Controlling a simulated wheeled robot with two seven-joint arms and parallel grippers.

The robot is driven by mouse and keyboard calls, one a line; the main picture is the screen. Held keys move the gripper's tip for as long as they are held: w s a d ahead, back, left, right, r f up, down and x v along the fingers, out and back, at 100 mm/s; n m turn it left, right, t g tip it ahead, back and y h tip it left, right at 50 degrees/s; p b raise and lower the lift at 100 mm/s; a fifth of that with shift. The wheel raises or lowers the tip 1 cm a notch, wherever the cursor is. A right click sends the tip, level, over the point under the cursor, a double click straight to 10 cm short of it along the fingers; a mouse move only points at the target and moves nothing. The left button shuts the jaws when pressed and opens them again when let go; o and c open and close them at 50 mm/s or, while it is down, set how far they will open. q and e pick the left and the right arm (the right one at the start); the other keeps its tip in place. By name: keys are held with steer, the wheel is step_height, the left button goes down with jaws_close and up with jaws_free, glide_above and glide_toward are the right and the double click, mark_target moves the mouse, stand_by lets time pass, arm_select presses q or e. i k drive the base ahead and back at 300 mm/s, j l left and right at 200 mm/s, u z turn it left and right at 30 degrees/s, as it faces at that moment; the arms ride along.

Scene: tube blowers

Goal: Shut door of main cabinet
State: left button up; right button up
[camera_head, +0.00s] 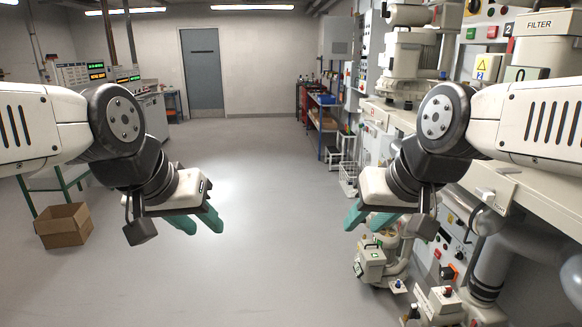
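A grey box-shaped cabinet (336,36) is mounted on the back wall, right of centre and far from me. Its front looks flat, and I cannot tell whether its door is open. No cabinet is clearly marked as the main one. My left gripper (198,221) hangs over the floor left of centre, its teal fingers apart and empty. My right gripper (368,219) is in front of the machines on the right, its teal fingers apart and empty. Neither gripper is near the grey cabinet. My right arm hides part of the equipment behind it.
Machines and panels, including a unit labelled FILTER (545,26), line the right side. A small device (371,262) stands low there. A cardboard box (64,226) lies on the left floor. A shelf rack (322,125) stands farther back. The middle floor (255,180) is clear to the grey door (202,72).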

mark_target(338, 31)
steer(key=i+u, duration=0.1)
steer(key=i, duration=6.15)
steer(key=i+z, duration=0.2)
steer(key=i, duration=0.25)
steer(key=i+j+z, duration=0.15)
steer(key=i, duration=0.3)
steer(key=i+j+z, duration=0.2)
steer(key=i, duration=0.25)
steer(key=i+j+z, duration=0.2)
steer(key=i+j, duration=0.15)
steer(key=i+j+z, duration=0.2)
steer(key=z, duration=0.15)
steer(key=i+j+z, duration=0.55)
steer(key=z, duration=0.2)
steer(key=i+j+z, duration=0.15)
steer(key=j+z, duration=0.2)
steer(key=j, duration=0.15)
steer(key=i+j+z, duration=0.1)
steer(key=j+z, duration=0.6)
steer(key=j, duration=0.15)
steer(key=i+j+z, duration=0.2)
steer(key=j, duration=0.2)
steer(key=j+z, duration=0.2)
steer(key=j, duration=0.15)
steer(key=i+j+z, duration=0.2)
steer(key=j, duration=0.25)
steer(key=i, duration=0.5)
